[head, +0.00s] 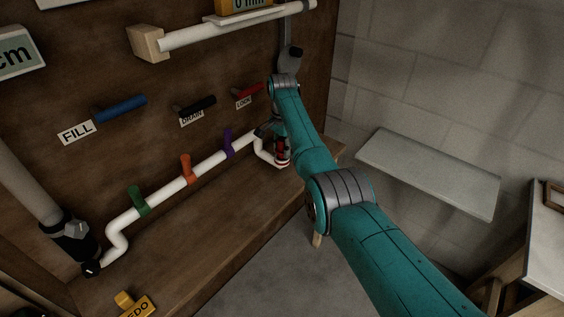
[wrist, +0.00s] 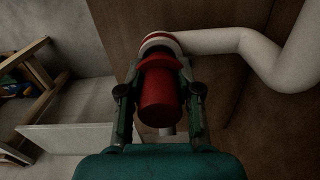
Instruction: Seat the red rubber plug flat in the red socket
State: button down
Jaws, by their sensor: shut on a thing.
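The red rubber plug (wrist: 160,96) is a red cylinder with a wider collar at its far end. My gripper (wrist: 161,72) is shut on it, one finger on each side. The red socket (wrist: 160,36) is the red-rimmed end of a white pipe, directly beyond the plug's collar. The collar overlaps the socket's near edge in the wrist view, and I cannot tell whether they touch or the plug is inside. In the head view the plug (head: 281,148) shows small and partly hidden by my arm, just above the pipe's red-banded end (head: 283,163).
The white pipe (head: 185,191) carries green, orange and purple handles. Blue, black and red levers (head: 248,91) stick out from the wooden panel above. A wooden ledge (head: 200,235) runs below. A pale shelf (head: 430,173) is on the right wall.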

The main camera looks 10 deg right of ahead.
jog(key=shift+f, duration=0.7)
dwell(1.1)
jog(key=c, duration=0.7)
grip_release()
notch_tip(320, 180, up, 12)
jog(key=shift+f, duration=0.1)
dwell(0.4)
